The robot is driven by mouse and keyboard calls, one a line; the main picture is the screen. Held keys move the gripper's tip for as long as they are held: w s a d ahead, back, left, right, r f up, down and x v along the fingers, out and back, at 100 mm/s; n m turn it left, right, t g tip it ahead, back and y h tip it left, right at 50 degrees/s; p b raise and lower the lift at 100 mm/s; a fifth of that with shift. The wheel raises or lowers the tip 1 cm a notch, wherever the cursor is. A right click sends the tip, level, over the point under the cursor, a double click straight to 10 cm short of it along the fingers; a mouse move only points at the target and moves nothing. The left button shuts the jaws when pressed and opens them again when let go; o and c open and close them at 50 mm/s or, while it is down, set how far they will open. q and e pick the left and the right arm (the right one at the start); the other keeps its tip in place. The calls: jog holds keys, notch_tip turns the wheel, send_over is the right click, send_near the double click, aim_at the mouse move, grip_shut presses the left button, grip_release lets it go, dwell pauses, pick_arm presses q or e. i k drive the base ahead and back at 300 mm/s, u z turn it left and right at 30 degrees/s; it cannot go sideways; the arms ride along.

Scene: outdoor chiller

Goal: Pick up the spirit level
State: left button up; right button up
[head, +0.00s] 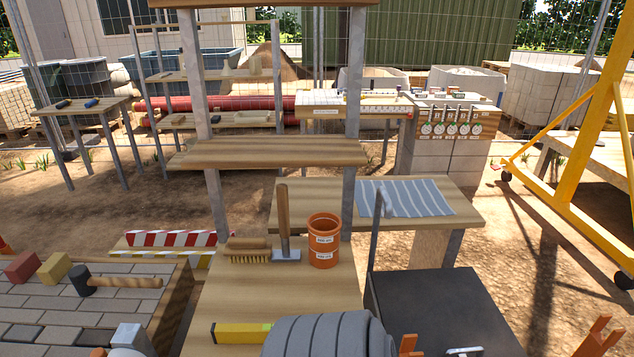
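The spirit level (242,333) is a yellow bar with a dark end cap. It lies flat on the near wooden table in the head view, low in the picture and left of centre.
On the same table (265,285) are a brush (247,250), a wooden-handled tool (284,225) and an orange cup (323,240). A mallet (115,284) lies on paving to the left. A black surface (440,310) stands right. Orange prongs (600,337) show bottom right.

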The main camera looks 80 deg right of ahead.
aim_at(222, 333)
jog(key=k, duration=0.5)
jog(key=z, duration=0.75)
